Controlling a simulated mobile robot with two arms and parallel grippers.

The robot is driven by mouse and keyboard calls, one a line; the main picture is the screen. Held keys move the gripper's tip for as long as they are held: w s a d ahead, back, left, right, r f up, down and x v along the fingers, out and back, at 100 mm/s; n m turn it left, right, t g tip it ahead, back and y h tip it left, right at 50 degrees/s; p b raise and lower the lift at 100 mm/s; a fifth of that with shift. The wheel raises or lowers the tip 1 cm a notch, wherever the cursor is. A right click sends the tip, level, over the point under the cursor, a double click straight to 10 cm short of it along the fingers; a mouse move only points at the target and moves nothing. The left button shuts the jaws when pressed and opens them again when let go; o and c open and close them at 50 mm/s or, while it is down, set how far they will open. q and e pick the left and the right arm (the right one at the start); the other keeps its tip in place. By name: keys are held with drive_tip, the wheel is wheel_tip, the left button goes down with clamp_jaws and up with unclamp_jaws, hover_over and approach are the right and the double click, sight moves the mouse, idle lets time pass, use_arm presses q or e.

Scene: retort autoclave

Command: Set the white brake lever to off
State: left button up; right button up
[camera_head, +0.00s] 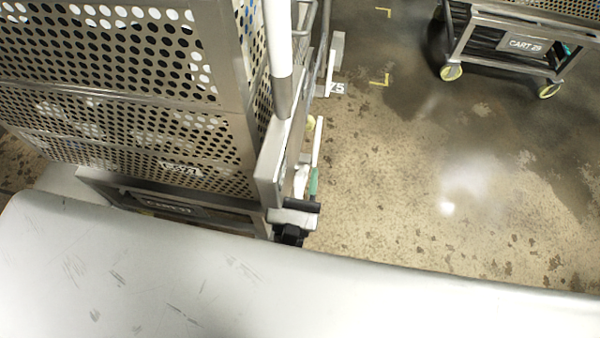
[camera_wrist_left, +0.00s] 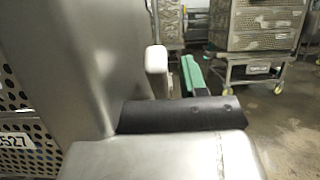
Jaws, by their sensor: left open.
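The white brake lever (camera_wrist_left: 156,60) stands upright in the left wrist view, just beyond the dark pad of my left gripper (camera_wrist_left: 180,115). In the head view the white lever (camera_head: 300,178) is small, low at the right corner of the near cart (camera_head: 255,130). A green lever (camera_wrist_left: 192,74) is just right of it; it also shows in the head view (camera_head: 314,182). My left gripper (camera_head: 300,209) is open, right beside the levers on the near side. I cannot tell whether it touches the white lever. The lever's lower part is hidden behind the gripper. My right gripper is not in view.
The near cart carries a perforated metal basket (camera_head: 120,130), with a tall white-sleeved handle (camera_head: 278,40) above the levers. A smooth metal post (camera_wrist_left: 75,60) stands close left in the wrist view. Another cart (camera_head: 520,45) is at the upper right. The floor (camera_head: 420,190) between is clear.

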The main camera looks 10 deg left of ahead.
sight(304, 168)
use_arm(q)
clamp_jaws()
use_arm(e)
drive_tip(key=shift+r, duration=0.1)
use_arm(q)
drive_tip(key=w+r+g+p, duration=0.1)
drive_tip(key=p, duration=0.3)
drive_tip(key=shift+r+g, duration=0.3)
drive_tip(key=shift+r, duration=0.05)
drive_tip(key=w+g+p, duration=0.1)
drive_tip(key=p, duration=0.2)
drive_tip(key=w+g+p, duration=0.1)
drive_tip(key=g+p, duration=0.1)
drive_tip(key=p, duration=0.2)
drive_tip(key=shift+w+r, duration=0.1)
drive_tip(key=shift+r, duration=0.3)
drive_tip(key=shift+w+f+g+p, duration=0.3)
drive_tip(key=shift+g+p, duration=0.2)
drive_tip(key=shift+p, duration=0.3)
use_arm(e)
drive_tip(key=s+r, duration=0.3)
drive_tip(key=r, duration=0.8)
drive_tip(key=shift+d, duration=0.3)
